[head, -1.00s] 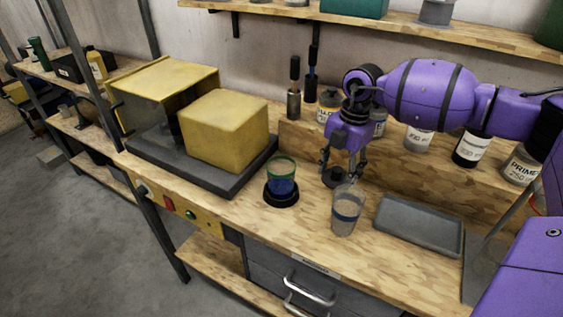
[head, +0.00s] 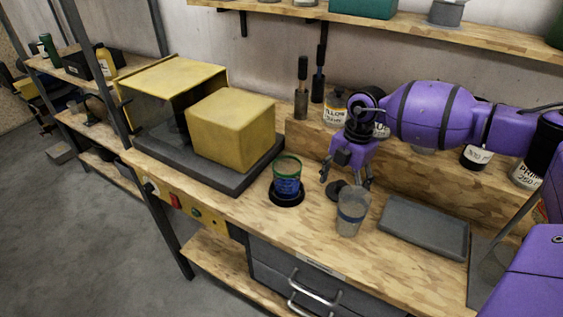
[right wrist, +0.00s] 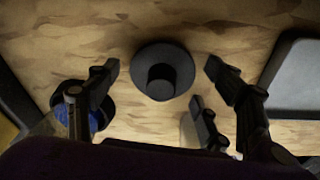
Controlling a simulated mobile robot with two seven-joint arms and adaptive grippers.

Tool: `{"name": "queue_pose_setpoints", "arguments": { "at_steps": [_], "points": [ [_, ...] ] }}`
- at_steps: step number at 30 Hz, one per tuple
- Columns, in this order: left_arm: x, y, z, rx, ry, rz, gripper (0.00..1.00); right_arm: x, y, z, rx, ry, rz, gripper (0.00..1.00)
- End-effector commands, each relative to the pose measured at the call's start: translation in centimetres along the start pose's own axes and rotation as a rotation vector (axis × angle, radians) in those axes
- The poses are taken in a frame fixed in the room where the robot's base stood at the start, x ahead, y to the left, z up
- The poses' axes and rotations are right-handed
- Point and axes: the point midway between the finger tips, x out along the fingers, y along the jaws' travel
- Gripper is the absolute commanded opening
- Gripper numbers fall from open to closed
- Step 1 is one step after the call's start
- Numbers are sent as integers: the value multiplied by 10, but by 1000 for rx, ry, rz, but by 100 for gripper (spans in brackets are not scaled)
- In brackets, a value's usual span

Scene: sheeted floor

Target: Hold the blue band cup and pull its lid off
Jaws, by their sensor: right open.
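The clear blue band cup (head: 351,213) stands upright on the bench, with its top appearing uncovered. A dark round lid with a raised knob (head: 335,189) lies on the wood just behind it, apart from the cup. The lid also shows in the right wrist view (right wrist: 162,72). My right gripper (head: 346,180) is open above the lid, with its fingers apart and nothing between them. In the right wrist view, part of the blue band cup (right wrist: 190,130) shows behind a finger. My left gripper is not in view.
A green-banded cup with blue contents (head: 287,178) stands in a black ring (head: 286,198) to the left. A grey tray (head: 425,228) lies to the right. A yellow box (head: 230,130) is at left, and a raised shelf with jars (head: 478,152) stands behind.

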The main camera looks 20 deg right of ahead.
Motion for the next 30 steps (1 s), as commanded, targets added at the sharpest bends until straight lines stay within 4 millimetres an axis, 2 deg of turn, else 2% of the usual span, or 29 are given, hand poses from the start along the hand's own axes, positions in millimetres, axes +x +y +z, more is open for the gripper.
{"name": "queue_pose_setpoints", "arguments": {
  "at_steps": [4, 8, 21, 25, 30],
  "points": [
    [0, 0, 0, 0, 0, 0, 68, 0, -1, 0, 1, 0, -2, 73],
    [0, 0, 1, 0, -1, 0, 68, -10, 0, 0, 1, -1, 0, 73],
    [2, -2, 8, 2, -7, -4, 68, -96, 0, 0, 0, 0, -1, 73],
    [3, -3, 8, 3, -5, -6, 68, -114, 0, 0, 0, -1, -1, 73],
    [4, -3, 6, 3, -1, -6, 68, -123, 0, 0, 0, 0, -1, 73]
  ]
}}
